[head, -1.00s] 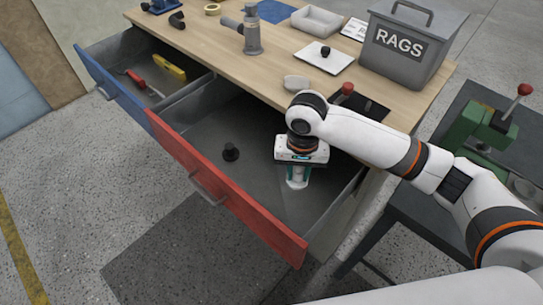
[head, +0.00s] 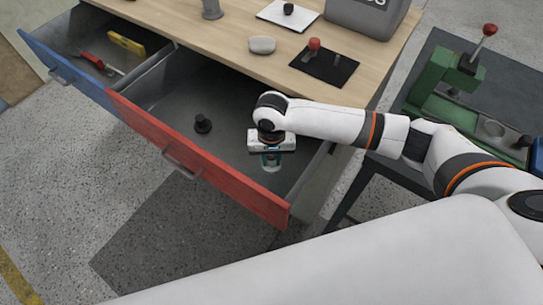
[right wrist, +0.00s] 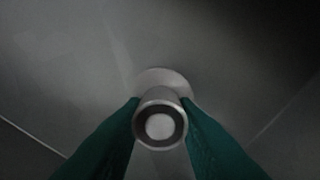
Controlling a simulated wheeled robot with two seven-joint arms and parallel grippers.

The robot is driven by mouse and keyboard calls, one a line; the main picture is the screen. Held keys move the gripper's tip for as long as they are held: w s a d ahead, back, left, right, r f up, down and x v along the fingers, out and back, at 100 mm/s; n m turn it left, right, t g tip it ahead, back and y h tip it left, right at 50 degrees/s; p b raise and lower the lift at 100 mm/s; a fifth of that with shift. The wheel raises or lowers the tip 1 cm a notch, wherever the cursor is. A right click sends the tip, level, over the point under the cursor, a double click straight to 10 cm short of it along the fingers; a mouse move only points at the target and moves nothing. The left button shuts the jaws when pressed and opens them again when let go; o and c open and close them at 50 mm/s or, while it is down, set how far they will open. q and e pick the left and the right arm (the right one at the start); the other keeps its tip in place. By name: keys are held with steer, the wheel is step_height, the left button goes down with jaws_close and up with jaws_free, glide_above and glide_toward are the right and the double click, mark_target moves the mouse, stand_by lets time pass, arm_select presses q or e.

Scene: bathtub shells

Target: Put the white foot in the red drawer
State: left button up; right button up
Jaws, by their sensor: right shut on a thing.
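The open red drawer (head: 200,160) sticks out from the workbench, with a grey inside. My right gripper (head: 271,157) points down inside it, near its right end. It is shut on the white foot (head: 271,165), which is mostly hidden by the gripper. In the right wrist view the foot (right wrist: 160,122) sits between the teal fingers (right wrist: 160,128), its round hollow end towards the camera and a wider disc beyond. I cannot tell whether the foot touches the drawer floor. My left gripper is not in view.
A black foot (head: 203,124) stands in the red drawer, left of my gripper. The open blue drawer (head: 80,75) holds a yellow level and a red-handled tool. On the bench lie a pale oval piece (head: 262,45) and a black plate (head: 330,68) with a red knob.

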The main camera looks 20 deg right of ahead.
mark_target(271, 158)
steer(key=o, duration=1)
steer(key=shift+f, duration=0.1)
step_height(271, 158, up, 12)
steer(key=shift+r+p, duration=0.2)
steer(key=shift+p, duration=0.15)
